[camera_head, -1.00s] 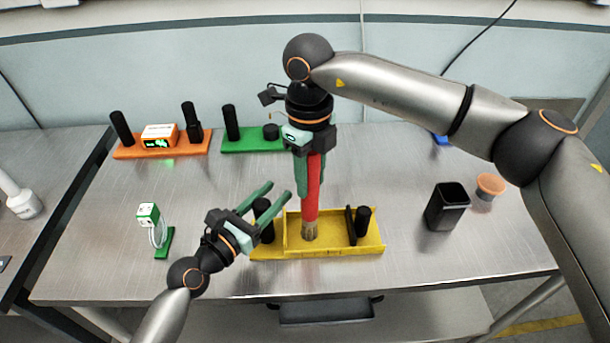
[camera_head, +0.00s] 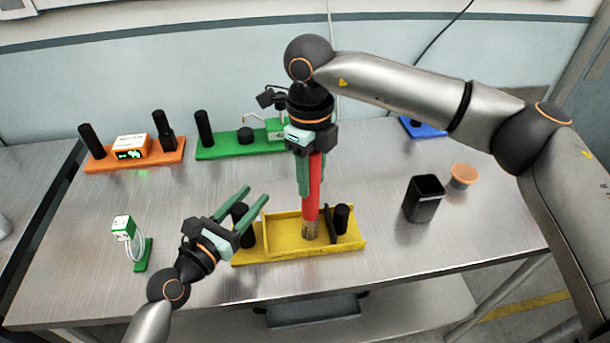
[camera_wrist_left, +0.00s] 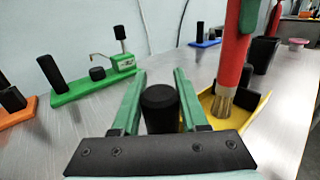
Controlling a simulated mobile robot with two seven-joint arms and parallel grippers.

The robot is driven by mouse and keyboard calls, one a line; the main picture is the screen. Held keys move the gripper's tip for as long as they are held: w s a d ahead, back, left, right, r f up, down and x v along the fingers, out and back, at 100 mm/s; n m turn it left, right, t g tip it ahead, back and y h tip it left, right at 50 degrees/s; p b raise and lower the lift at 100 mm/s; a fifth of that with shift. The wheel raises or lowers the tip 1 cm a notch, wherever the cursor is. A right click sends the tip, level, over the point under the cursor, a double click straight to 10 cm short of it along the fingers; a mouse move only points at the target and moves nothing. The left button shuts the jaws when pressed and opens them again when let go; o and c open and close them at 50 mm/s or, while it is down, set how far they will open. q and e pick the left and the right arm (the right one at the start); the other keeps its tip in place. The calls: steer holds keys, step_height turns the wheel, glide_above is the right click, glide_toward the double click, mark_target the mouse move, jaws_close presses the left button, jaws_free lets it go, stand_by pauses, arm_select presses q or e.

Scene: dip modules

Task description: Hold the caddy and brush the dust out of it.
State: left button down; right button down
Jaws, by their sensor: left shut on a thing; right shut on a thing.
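The caddy (camera_head: 300,252) is a yellow tray on the table with a black post (camera_head: 240,213) at its left end. A second black post (camera_head: 343,217) and a dark upright plate stand at its right. My left gripper (camera_head: 257,194) is shut on the left post, with its green fingers either side of it, as the left wrist view also shows (camera_wrist_left: 160,108). My right gripper (camera_head: 309,185) is shut on the red brush handle (camera_head: 312,200) and holds it upright. The bristles (camera_head: 311,230) point down inside the tray, close to the dark plate. I cannot make out dust.
A black bin (camera_head: 423,200) and an orange bowl (camera_head: 463,176) stand to the right. A green fixture (camera_head: 225,152), an orange fixture (camera_head: 125,160) and a blue block (camera_head: 425,130) are at the back. A white-and-green device (camera_head: 123,228) stands at left. The table in front of the caddy is clear.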

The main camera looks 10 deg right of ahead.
steer(key=shift+d+f, duration=0.1)
steer(key=shift+d, duration=0.4)
steer(key=shift+r, duration=3.6)
arm_select(q)
steer(key=shift+c, duration=1.7)
jaws_free()
